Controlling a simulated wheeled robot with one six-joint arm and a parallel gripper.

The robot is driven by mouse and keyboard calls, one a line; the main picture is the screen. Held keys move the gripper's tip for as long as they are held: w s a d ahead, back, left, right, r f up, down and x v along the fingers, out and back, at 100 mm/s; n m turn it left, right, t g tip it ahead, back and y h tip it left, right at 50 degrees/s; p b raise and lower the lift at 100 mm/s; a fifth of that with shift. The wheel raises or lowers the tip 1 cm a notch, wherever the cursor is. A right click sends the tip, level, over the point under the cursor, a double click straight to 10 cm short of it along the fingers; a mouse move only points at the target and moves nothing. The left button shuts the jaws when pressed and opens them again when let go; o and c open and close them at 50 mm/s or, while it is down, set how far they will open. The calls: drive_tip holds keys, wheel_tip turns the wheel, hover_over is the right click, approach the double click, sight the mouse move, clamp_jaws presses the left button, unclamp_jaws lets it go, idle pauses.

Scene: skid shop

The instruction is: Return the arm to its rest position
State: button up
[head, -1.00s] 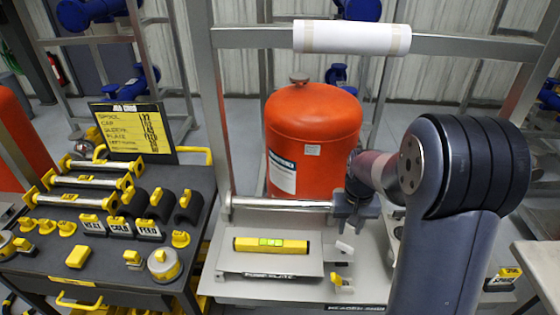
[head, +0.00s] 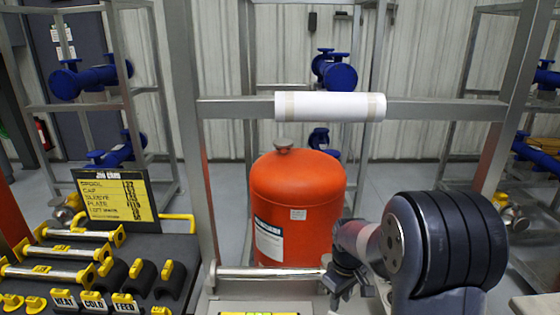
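My gripper (head: 338,285) is at the end of my arm, in the lower right of the head view, in front of the orange tank (head: 297,205). It is at the right end of a horizontal metal bar (head: 268,273). Its fingers are small and dark, and I cannot tell whether they are closed on the bar or only beside it. My arm is bent, with its large dark joint at the right.
A dark cart at the left holds yellow-ended spools (head: 50,274), black sleeves with yellow tabs and a job board (head: 117,196). A white wrapped roll (head: 330,106) sits on the frame's crossbar (head: 440,108). A yellow level (head: 258,313) is cut off at the bottom edge. Blue pipe pieces stand on racks behind.

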drive_tip(key=n, duration=0.4)
drive_tip(key=shift+f, duration=0.2)
idle(0.6)
